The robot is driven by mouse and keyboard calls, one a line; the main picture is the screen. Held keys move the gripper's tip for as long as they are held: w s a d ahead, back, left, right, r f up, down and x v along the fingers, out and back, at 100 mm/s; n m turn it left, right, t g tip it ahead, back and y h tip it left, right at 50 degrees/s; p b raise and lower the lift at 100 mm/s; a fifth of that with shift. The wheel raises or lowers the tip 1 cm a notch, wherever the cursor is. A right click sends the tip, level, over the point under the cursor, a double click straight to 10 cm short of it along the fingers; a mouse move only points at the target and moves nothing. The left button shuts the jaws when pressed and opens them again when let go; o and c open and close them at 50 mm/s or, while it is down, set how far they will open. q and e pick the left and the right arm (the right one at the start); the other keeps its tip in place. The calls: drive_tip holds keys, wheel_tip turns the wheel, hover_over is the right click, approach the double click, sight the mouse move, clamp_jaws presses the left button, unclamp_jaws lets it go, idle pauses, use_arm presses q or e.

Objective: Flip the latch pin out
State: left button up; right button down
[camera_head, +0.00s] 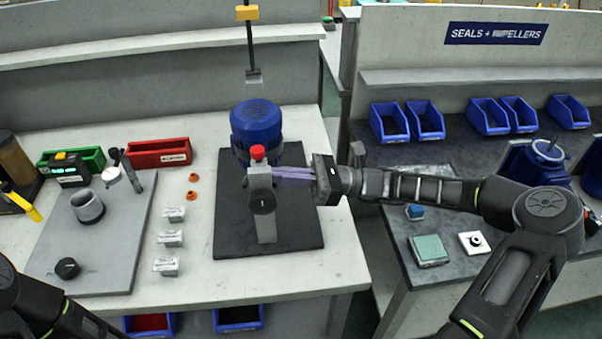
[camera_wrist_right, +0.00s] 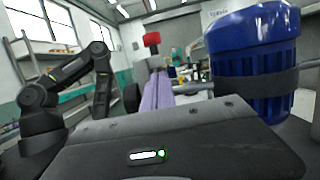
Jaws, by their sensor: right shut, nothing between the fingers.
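A grey upright fixture (camera_head: 265,222) with a red knob (camera_head: 258,153) on top and a black round knob (camera_head: 263,201) on its front stands on a black mat (camera_head: 300,235). I cannot make out a separate latch pin. A blue motor (camera_head: 257,124) stands just behind the fixture. My right gripper (camera_head: 280,173) reaches in from the right, its purple fingers shut and empty close beside the fixture's upper part, below the red knob. Whether they touch it is unclear. In the right wrist view, the fingers (camera_wrist_right: 157,92) point towards the red knob (camera_wrist_right: 152,39), and the blue motor (camera_wrist_right: 255,65) is at the right. My left gripper is out of view.
Left of the mat are several small labelled blocks (camera_head: 170,239), two orange rings (camera_head: 193,177) and a grey board (camera_head: 105,260) with a grey ring (camera_head: 88,206). Red (camera_head: 160,152) and green bins stand behind. A gap separates this bench from the right-hand dark bench (camera_head: 460,205).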

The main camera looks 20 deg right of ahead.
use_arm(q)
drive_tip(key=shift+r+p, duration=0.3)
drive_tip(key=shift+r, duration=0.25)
use_arm(e)
drive_tip(key=shift+d+r, duration=0.2)
drive_tip(key=shift+r, duration=1.6)
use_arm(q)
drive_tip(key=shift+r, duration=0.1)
